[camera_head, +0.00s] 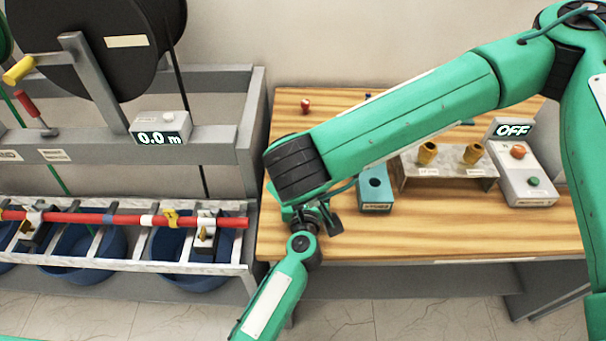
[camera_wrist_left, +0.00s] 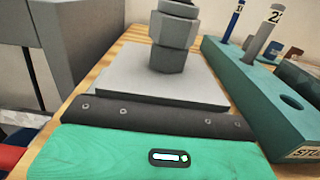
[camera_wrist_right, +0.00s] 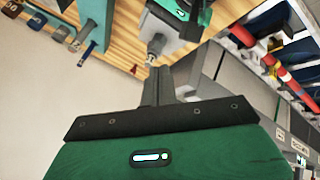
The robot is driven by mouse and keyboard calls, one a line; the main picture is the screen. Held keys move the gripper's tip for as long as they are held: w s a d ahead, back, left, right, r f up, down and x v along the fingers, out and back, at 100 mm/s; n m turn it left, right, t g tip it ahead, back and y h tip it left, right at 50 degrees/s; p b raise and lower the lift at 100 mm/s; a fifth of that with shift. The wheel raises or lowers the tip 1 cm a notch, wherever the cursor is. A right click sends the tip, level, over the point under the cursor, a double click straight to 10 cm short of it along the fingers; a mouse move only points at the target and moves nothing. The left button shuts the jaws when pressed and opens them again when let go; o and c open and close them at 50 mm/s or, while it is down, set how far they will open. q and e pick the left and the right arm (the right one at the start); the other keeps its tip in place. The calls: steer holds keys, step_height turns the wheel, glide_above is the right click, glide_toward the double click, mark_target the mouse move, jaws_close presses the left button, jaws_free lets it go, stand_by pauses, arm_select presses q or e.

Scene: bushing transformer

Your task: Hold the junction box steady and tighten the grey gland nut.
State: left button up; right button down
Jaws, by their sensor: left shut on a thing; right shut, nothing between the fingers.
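In the left wrist view, a grey hex gland nut (camera_wrist_left: 175,28) stands on a flat grey plate, seemingly the junction box (camera_wrist_left: 110,88). My left gripper (camera_head: 318,214) is shut on this box above the table's left end. Its fingertips are hidden in its wrist view. In the right wrist view, my right gripper (camera_wrist_right: 158,72) is shut and empty. Its fingertips point toward the grey nut (camera_wrist_right: 156,44) and the green left gripper body; whether they touch cannot be told. My right forearm hides the right gripper in the head view.
The teal stud block (camera_wrist_left: 235,90) holds numbered pins beside the box. A grey stand (camera_head: 445,178) with two brass parts and a switch box (camera_head: 524,172) reading OFF are on the wooden table (camera_head: 420,235). A rack with a red cable (camera_head: 110,220) stands left.

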steer(key=shift+s+r, duration=0.45)
steer(key=shift+r, duration=0.15)
arm_select(q)
steer(key=o, duration=1.1)
steer(key=shift+s, duration=6)
